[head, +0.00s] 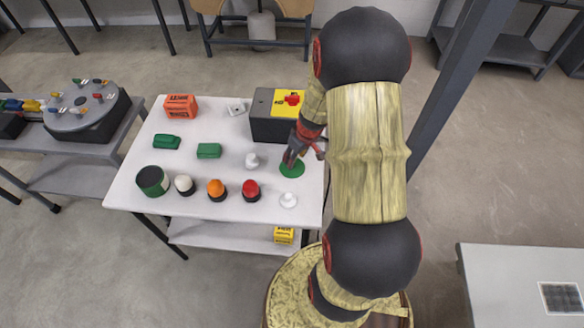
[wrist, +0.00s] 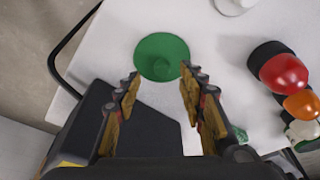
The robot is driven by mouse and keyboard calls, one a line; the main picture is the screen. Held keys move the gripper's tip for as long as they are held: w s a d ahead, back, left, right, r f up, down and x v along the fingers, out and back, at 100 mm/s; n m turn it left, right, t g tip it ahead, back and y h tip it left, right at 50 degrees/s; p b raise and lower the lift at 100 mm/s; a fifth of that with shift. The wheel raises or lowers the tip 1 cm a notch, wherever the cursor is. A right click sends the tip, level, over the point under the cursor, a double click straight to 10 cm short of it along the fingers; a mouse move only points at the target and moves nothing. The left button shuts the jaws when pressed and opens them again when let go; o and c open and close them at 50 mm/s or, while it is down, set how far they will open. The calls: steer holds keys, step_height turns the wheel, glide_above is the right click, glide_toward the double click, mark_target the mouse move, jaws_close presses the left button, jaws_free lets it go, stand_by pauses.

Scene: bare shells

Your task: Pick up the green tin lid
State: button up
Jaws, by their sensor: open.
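A dark box with a yellow top and red button (head: 290,102) stands behind the lid. A green tin (head: 152,181) stands at the table's front left.

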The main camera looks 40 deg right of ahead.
steer(key=b+x, duration=0.1)
steer(key=x, duration=0.3)
steer(key=shift+w+a+f, duration=0.1)
steer(key=shift+a, duration=0.05)
steer(key=shift+c, duration=1.3)
steer(key=c, duration=0.7)
steer(key=shift+c, duration=0.4)
